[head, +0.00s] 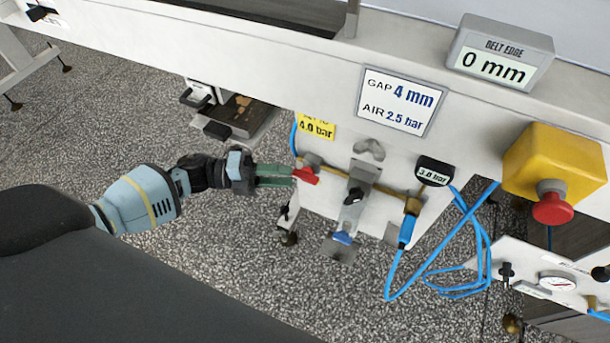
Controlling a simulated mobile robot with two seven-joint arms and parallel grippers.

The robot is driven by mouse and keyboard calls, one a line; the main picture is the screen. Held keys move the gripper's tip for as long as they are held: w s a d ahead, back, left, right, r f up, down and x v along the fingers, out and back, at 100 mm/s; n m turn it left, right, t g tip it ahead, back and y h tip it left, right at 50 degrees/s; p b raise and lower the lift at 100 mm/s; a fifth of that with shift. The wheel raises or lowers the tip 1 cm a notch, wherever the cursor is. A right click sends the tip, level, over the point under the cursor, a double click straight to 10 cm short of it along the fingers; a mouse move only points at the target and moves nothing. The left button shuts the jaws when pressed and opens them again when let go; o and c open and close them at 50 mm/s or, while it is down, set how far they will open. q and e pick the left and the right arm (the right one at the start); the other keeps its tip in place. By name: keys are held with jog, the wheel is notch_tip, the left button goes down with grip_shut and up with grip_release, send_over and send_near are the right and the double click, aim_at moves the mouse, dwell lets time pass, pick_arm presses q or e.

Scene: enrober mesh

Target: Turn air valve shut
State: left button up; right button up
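The air valve has a small red handle (306,176) on a brass pipe line on the white machine's front panel, left of centre. My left gripper (291,175) reaches in from the left with its green fingers pointing right. Its fingertips are at the left end of the red handle, touching or very close to it. I cannot tell whether the fingers are closed on the handle. My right gripper is not in view.
A blue-knobbed regulator (343,237), a "3.0 bar" display (434,171) and looping blue hoses (391,272) are right of the valve. A yellow box with a red stop button (552,207) stands further right. A yellow "4.0 bar" label (317,127) is above. Speckled floor below left is open.

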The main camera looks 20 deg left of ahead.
aim_at(295, 177)
pick_arm(q)
jog(key=x, duration=0.5)
jog(key=shift+w+d, duration=0.1)
jog(key=shift+d, duration=0.25)
